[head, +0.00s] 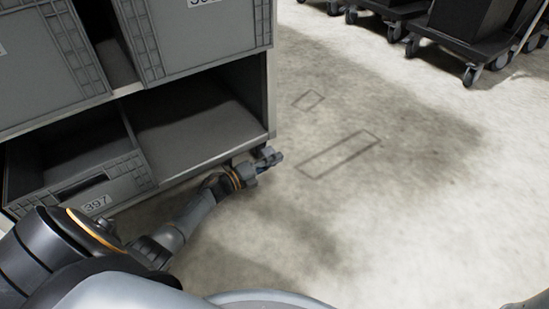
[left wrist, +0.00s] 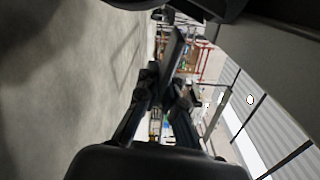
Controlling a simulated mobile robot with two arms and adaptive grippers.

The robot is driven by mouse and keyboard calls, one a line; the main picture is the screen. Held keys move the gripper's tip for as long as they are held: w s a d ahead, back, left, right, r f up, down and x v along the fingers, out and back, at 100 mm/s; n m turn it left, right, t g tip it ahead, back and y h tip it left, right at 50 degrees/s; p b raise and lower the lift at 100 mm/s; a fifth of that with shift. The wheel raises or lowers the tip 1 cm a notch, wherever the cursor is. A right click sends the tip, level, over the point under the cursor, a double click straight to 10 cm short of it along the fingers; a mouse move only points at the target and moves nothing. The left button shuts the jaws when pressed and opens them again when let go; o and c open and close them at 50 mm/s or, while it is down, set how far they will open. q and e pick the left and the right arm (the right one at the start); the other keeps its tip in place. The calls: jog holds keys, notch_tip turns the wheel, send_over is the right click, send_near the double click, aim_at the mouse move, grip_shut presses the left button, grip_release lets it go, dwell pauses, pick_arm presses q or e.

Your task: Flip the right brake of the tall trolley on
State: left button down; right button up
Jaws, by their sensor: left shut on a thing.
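The tall trolley (head: 268,70) stands at the left of the head view, with grey bins on its shelves. My left gripper (head: 270,158) is low at its bottom right corner, just above the floor, by a dark caster. In the left wrist view the dark fingers of my left gripper (left wrist: 167,88) point away from the camera. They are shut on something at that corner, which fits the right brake. The brake itself is hidden or too dark to make out, so its position cannot be told. My right gripper is out of view.
A grey bin marked 397 (head: 90,190) sits on the bottom shelf, beside an empty shelf space (head: 205,120). Dark wheeled carts (head: 470,45) stand at the far upper right. The concrete floor (head: 400,200) between is clear, with thin drawn rectangles.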

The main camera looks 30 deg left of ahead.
pick_arm(q)
jog(key=shift+a+f+m, duration=0.1)
jog(key=shift+f+m, duration=0.1)
jog(key=shift+m, duration=0.1)
jog(key=c, duration=1.5)
grip_release()
jog(key=v, duration=1.2)
